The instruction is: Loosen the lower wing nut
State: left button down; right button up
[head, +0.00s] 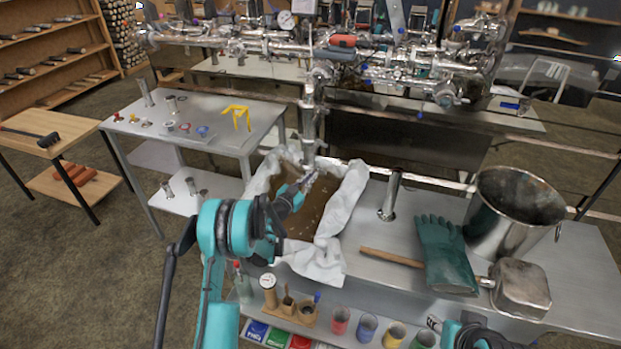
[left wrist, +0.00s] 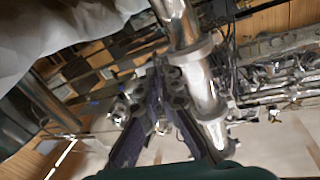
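A shiny vertical pipe (head: 309,118) comes down from the evaporator's pipework and ends over the cloth-lined pan. My left gripper (head: 309,180) is at the pipe's lower end, just above the pan. In the left wrist view, the dark fingers of my left gripper (left wrist: 158,72) come close together at their tips, beside the shiny pipe (left wrist: 203,85). Small metal fittings (left wrist: 177,88) show around the fingertips. The lower wing nut cannot be told apart from these fittings. Whether the fingers hold anything is unclear. Only part of my right arm shows at the bottom edge of the head view.
The pan (head: 338,215) has white cloth over its rim and brown liquid inside. A side table (head: 200,110) with small parts is at left.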

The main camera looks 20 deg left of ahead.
pick_arm(q)
jog(key=c, duration=1.7)
grip_release()
jog(key=shift+f, duration=0.1)
jog(key=shift+c, duration=0.2)
jog(key=v, duration=1.2)
